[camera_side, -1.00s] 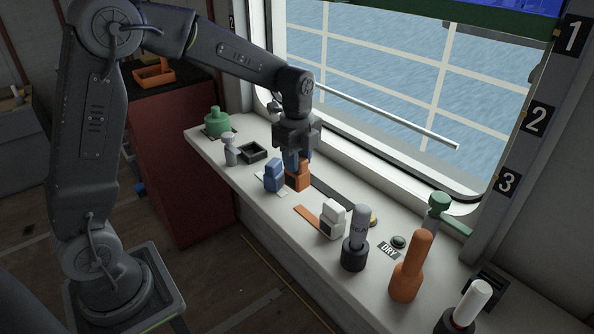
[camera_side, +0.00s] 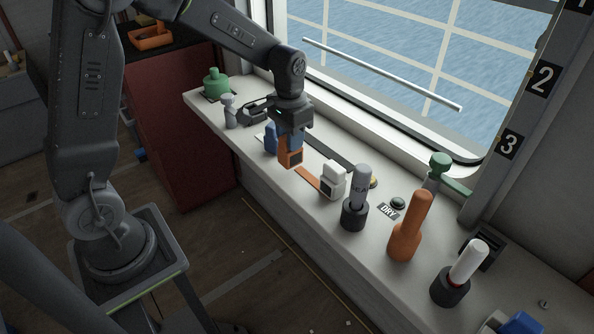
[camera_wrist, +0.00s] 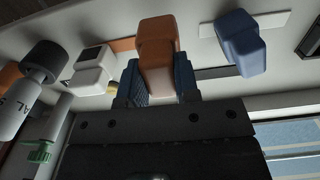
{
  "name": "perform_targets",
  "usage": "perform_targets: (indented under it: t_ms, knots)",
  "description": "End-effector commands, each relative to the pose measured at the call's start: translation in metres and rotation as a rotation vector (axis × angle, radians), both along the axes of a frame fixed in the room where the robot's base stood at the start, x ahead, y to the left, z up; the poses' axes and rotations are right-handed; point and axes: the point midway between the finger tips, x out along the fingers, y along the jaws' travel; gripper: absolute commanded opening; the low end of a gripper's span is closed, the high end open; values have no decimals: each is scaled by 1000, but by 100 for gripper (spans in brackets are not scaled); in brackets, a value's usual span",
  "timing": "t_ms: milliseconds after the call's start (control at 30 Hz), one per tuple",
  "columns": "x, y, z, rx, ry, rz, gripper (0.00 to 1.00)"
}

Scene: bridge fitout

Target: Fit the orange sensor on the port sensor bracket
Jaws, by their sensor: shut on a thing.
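My gripper (camera_side: 288,137) is shut on the orange sensor (camera_side: 291,158), a blocky piece held upright below the jaws. In the wrist view the sensor (camera_wrist: 157,52) sits between the two blue fingers. The orange sensor overlaps a similar blue sensor (camera_side: 270,139) in the side view; the wrist view shows that blue sensor (camera_wrist: 238,42) apart from it. A white sensor (camera_side: 333,180) stands to the right beside an orange strip (camera_side: 307,179) on the ledge. I cannot tell which fitting is the port bracket, nor how high the orange sensor is above the ledge.
The pale window ledge (camera_side: 300,208) holds a grey bottle-like piece (camera_side: 360,187), an orange bottle (camera_side: 407,232), a white-topped piece (camera_side: 467,262) and a green knob (camera_side: 397,203). A green container (camera_side: 216,84) and a small grey figure-like piece (camera_side: 229,112) stand at the far left.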

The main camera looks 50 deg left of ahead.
Motion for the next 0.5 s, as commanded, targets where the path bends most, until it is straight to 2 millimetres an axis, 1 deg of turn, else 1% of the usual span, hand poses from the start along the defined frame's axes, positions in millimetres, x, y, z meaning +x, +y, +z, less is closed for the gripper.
perform_targets:
  t_ms: [367, 467, 500]
  knots:
    - [0, 0, 1, 0, -1, 19, 0]
    - [1, 0, 10, 0, -5, 19, 0]
    - [1, 0, 17, 0, -5, 19, 0]
